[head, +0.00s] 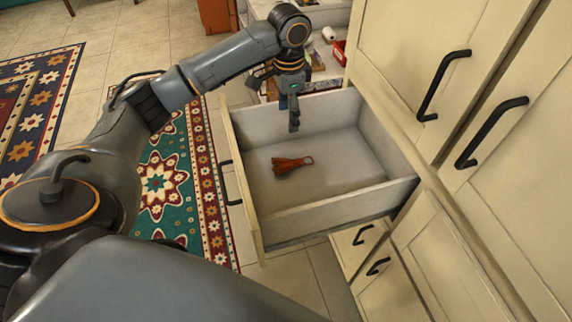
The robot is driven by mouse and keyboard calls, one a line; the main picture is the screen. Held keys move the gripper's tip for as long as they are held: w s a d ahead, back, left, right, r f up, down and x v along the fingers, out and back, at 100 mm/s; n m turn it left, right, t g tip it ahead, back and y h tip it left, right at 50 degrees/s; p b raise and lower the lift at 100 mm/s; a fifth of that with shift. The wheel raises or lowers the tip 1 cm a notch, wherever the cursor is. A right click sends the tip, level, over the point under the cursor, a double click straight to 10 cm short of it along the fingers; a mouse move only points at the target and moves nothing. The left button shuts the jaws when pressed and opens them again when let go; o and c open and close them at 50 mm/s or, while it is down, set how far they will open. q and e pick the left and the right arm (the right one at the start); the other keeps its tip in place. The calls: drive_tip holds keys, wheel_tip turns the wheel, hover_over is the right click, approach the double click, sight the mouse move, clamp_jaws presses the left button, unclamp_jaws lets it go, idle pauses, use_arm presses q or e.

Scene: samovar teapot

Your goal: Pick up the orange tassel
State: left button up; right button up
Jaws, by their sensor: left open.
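The orange tassel (288,165) lies flat on the floor of an open drawer (290,222), with its small loop pointing right. My left gripper (293,122) points down over the back part of the drawer, above and beyond the tassel as seen here. It is open, holds nothing and is apart from the tassel. Its fingers are small in this view and seen nearly edge-on. My right gripper is not in view.
The drawer walls stand up around the tassel; the rest of its floor is bare. Cream cabinet doors with black handles (443,84) rise close on the right. A patterned rug (160,182) lies on the tiled floor at left. A red item (339,52) sits beyond the drawer.

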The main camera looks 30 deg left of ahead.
use_arm(q)
wheel_tip(320, 180, down, 4)
drive_tip(key=b, duration=0.6)
hover_over(285, 161)
drive_tip(key=d, duration=0.1)
wheel_tip(285, 161, down, 11)
drive_tip(key=shift+d+f, duration=0.1)
drive_tip(key=shift+f, duration=0.05)
drive_tip(key=f, duration=0.2)
drive_tip(key=a+f, duration=0.1)
drive_tip(key=f, duration=0.1)
drive_tip(key=shift+f, duration=0.75)
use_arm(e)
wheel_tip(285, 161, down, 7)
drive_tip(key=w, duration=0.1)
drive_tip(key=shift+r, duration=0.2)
use_arm(q)
drive_tip(key=shift+c, duration=0.2)
drive_tip(key=c, duration=1.1)
drive_tip(key=shift+c, duration=0.2)
